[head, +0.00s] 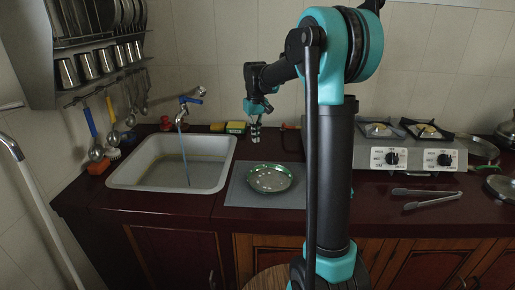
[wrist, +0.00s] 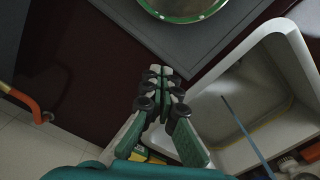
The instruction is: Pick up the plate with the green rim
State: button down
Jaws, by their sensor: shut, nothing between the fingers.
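The plate with the green rim (head: 270,178) lies on a grey mat (head: 237,194) on the dark red counter, just right of the sink in the head view. In the wrist view part of the plate (wrist: 181,5) shows at the top edge, cut off by the frame. My gripper (head: 255,138) hangs above the counter behind the plate, near the back wall, pointing down and apart from the plate. In the wrist view my gripper (wrist: 160,72) is shut and empty, with its fingertips together over the counter near the mat's edge.
The sink (head: 180,163) with a tap (head: 187,103) is left of the mat. A yellow and green sponge (head: 236,128) is by the wall. A gas stove (head: 410,150) and tongs (head: 427,198) are on the right. A rack of plates and cups (head: 95,50) hangs upper left.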

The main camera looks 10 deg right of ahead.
aim_at(266, 174)
notch_tip(266, 174, down, 9)
jog(key=shift+r, duration=0.1)
jog(key=s, duration=0.2)
jog(key=d, duration=0.1)
jog(key=shift+s+f, duration=0.3)
jog(key=shift+s, duration=0.1)
jog(key=shift+s+d, duration=0.1)
jog(key=shift+s, duration=0.45)
jog(key=shift+s, duration=0.1)
jog(key=s, duration=0.1)
jog(key=s+d, duration=0.1)
jog(key=s, duration=0.3)
jog(key=shift+d, duration=0.25)
jog(key=shift+r, duration=0.1)
